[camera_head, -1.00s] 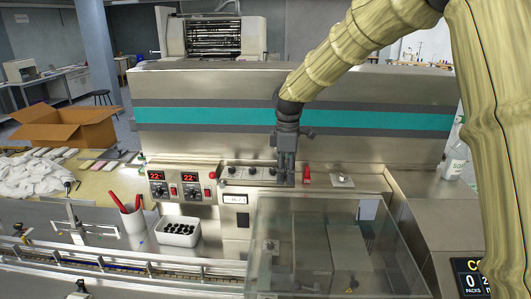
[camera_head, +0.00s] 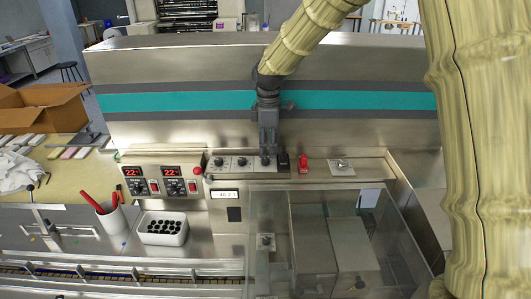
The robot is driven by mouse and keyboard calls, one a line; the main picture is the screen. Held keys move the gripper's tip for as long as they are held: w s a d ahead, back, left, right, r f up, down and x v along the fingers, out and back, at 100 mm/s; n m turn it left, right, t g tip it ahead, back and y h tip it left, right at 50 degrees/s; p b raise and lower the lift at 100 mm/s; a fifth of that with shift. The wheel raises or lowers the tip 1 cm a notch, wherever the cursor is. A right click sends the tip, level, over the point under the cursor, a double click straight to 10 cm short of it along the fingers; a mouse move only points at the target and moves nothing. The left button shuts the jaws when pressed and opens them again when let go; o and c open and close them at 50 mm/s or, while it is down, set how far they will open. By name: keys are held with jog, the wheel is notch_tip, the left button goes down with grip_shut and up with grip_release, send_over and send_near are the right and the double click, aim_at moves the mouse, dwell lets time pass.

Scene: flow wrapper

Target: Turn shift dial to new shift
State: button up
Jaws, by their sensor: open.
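A row of small black dials sits on the steel ledge of the wrapper: a left dial (camera_head: 219,162), a middle dial (camera_head: 242,162) and a right dial (camera_head: 265,161). I cannot read their labels, so I cannot tell which is the shift dial. My gripper (camera_head: 268,153) points straight down at the right dial, its fingertips at or just above it and partly hiding it. The jaws are open. Whether they touch the dial is not clear. A small display (camera_head: 226,195) below the dials shows text too small to read.
Right of the gripper stand a black block (camera_head: 284,160), a red switch (camera_head: 303,164) and a metal plate with a knob (camera_head: 341,165). Two red-digit controllers (camera_head: 152,182) are on the left. A clear guard (camera_head: 285,235) covers the front. A white tray (camera_head: 162,229) stands left.

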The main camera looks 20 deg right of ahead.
aim_at(265, 159)
jog(key=w+f, duration=0.1)
jog(key=f, duration=0.1)
jog(key=w+f+p, duration=0.1)
jog(key=f, duration=0.1)
jog(key=w+f, duration=0.1)
jog(key=f, duration=0.1)
jog(key=shift+w+f+p, duration=0.2)
jog(key=shift+f+p, duration=0.05)
jog(key=shift+p, duration=0.15)
jog(key=shift+s+r, duration=0.1)
jog(key=shift+s, duration=0.45)
jog(key=shift+s+r, duration=0.35)
jog(key=shift+s, duration=0.3)
jog(key=shift+w+f, duration=0.45)
jog(key=shift+w, duration=0.15)
jog(key=c, duration=0.5)
jog(key=shift+w+f, duration=0.1)
jog(key=shift+w, duration=0.1)
jog(key=c, duration=0.3)
jog(key=shift+s+r, duration=0.15)
jog(key=shift+r, duration=0.05)
grip_shut()
